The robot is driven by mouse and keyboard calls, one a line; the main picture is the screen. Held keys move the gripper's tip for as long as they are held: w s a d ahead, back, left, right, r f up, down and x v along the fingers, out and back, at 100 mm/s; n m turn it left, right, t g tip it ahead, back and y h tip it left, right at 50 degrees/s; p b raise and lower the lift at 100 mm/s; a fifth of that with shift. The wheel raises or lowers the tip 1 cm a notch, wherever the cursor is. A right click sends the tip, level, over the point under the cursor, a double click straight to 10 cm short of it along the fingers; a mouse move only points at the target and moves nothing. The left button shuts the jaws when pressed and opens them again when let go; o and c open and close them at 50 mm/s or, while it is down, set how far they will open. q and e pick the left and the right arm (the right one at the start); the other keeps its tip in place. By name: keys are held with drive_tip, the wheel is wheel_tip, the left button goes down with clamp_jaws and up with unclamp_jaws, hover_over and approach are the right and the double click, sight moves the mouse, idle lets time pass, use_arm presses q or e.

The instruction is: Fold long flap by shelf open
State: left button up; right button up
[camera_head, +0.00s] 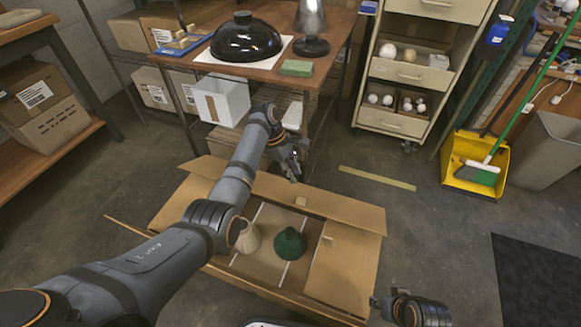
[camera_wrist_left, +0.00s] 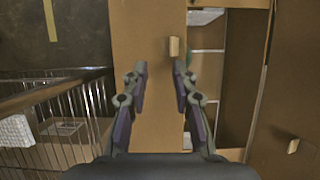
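A brown cardboard box (camera_head: 362,297) stands on the floor. Its long flap by the shelf (camera_head: 335,206) runs along the box's far side and has a small tab (camera_head: 300,201). In the left wrist view this flap (camera_wrist_left: 148,40) runs between the finger lines, with the tab (camera_wrist_left: 174,47) just beyond the right fingertip. My left gripper (camera_head: 293,172) is above the flap; its fingers (camera_wrist_left: 159,72) are apart with nothing clearly held. Whether they touch the flap I cannot tell. My right gripper (camera_head: 412,312) is at the lower right, its fingers unclear.
A cream shade (camera_head: 247,238) and a green shade (camera_head: 289,243) sit inside the box. A right flap (camera_head: 343,270) covers its right part. The shelf (camera_head: 330,60) stands close behind, with a white bin (camera_head: 222,101) below.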

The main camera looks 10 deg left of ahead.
use_arm(q)
drive_tip(key=shift+v, duration=1.55)
